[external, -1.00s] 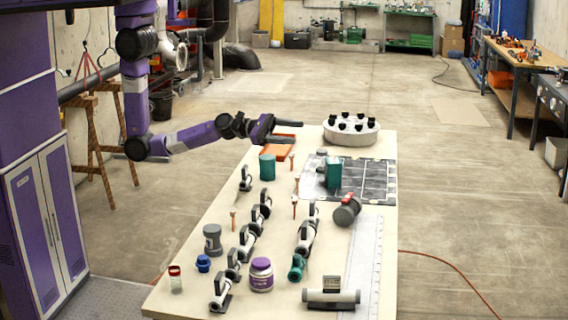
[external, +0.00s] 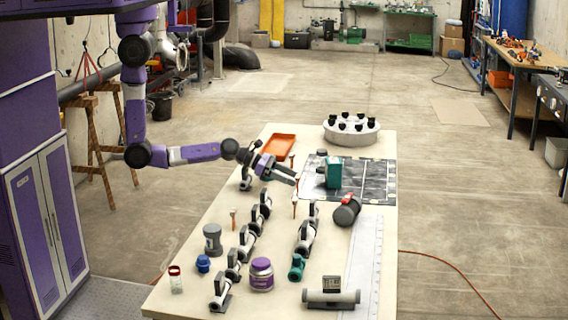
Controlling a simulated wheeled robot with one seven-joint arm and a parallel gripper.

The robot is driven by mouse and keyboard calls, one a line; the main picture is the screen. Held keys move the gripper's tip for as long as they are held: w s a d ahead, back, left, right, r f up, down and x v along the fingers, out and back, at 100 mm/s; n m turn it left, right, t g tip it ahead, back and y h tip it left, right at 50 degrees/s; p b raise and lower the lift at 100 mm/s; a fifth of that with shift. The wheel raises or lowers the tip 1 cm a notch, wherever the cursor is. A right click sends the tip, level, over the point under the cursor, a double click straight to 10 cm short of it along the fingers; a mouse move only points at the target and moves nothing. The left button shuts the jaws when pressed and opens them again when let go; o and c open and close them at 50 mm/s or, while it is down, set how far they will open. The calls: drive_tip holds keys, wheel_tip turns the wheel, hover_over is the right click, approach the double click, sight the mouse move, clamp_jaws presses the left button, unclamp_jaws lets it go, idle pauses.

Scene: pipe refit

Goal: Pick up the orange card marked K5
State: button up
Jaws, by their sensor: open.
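My gripper (external: 294,176) is open, with two dark fingers pointing right above the middle of the table. No object shows between the fingers. I cannot make out an orange card or a K5 marking in this view. A shallow orange tray (external: 278,146) lies at the table's far left, beyond my gripper. Thin upright pieces with reddish tops stand near the gripper, one just behind it (external: 292,160) and one just in front of it (external: 295,205).
The pale table (external: 196,262) holds several grey pipe fittings, a purple-labelled jar (external: 261,274) and a red-ended cylinder (external: 347,210). A round holder (external: 351,132) is at the back.

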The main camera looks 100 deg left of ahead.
drive_tip(key=x, duration=0.6)
drive_tip(key=shift+w+d+r, duration=0.15)
drive_tip(key=shift+d, duration=0.1)
clamp_jaws()
